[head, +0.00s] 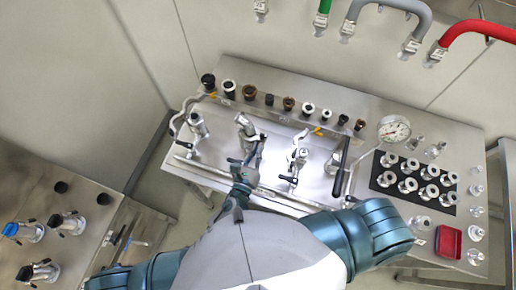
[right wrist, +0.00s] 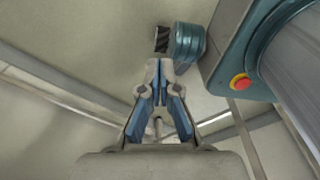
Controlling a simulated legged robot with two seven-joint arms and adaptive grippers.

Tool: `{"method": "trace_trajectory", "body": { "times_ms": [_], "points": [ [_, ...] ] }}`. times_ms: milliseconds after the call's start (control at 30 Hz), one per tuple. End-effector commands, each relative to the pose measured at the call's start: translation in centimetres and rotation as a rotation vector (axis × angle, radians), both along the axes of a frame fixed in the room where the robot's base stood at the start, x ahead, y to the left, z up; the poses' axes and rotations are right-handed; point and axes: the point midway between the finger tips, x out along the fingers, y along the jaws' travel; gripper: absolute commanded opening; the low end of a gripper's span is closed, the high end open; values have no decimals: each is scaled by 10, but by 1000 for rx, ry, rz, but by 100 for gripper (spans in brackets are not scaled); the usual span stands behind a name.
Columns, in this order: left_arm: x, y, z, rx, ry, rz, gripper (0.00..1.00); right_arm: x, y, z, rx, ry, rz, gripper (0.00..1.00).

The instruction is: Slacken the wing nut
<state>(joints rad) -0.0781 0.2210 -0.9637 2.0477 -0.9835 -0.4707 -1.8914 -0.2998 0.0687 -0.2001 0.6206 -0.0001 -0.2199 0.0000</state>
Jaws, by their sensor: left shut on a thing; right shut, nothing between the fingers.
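Three metal clamp fittings with black-tipped levers stand in a row on the steel bench: a left one (head: 198,126), a middle one (head: 245,124) and a right one (head: 298,160). My left gripper (head: 246,166) is at the near side of the middle fitting, shut on a small part there, which appears to be the wing nut. The fingers and the dark levers largely hide that part, so its turn cannot be read. My right gripper (right wrist: 155,72) shows only in the right wrist view, shut and empty, away from the bench.
Behind the fittings is a row of black, white and brown caps (head: 249,92). To the right are a pressure gauge (head: 393,129), a black mat (head: 381,180) with several metal rings and a red tray (head: 448,242). A second bench (head: 60,215) stands at left. Coloured hoses hang above.

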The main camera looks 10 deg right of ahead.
Motion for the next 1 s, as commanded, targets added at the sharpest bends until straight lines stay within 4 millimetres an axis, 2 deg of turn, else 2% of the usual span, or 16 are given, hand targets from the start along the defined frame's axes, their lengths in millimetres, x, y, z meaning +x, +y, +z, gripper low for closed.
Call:
{"method": "trace_trajectory", "body": {
  "times_ms": [500, 1000],
  "points": [
    [4, 6, -5, -385, 261, 0, 0, 0, -10, 6, -12, 0, 4, 0],
    [7, 11, -13, -778, 526, 2, 0, 0, -11, 7, -13, 0, 4, 0]
  ]
}}
